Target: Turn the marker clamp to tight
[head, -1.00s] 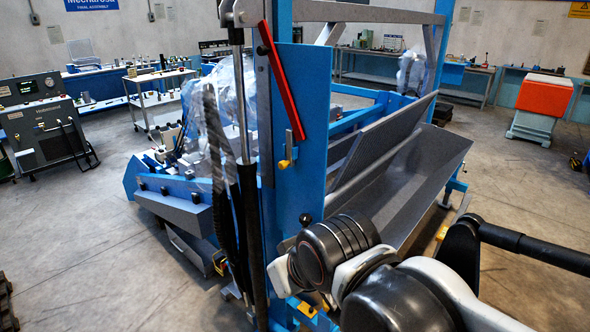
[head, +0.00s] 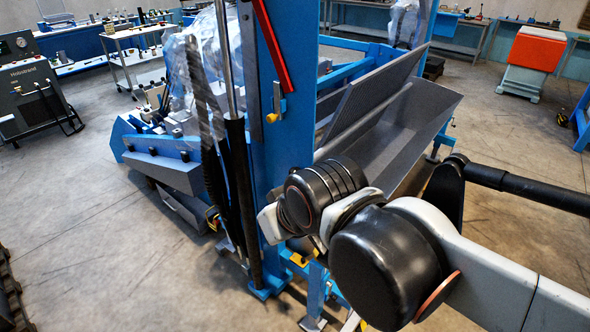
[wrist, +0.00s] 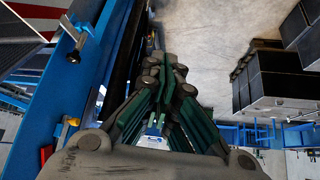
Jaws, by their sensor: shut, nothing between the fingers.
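In the head view a small silver clamp with a yellow tip (head: 276,104), which looks like the marker clamp, sits on the blue post (head: 291,145) below a slanted red bar (head: 272,42). My gripper (wrist: 168,62) shows in the wrist view with its dark green fingers together and nothing between them. It points past the blue beam (wrist: 45,108), apart from it. A yellow-tipped part with a silver lever (wrist: 70,122) is on that beam, left of my gripper; I cannot tell surely whether it is the same clamp. The head view hides my gripper behind my arm and the post.
A grey trough (head: 405,125) lies right of the post, close to my arm. A black cylinder (head: 243,200) and hoses stand left of the post. Floor is open at left and right front.

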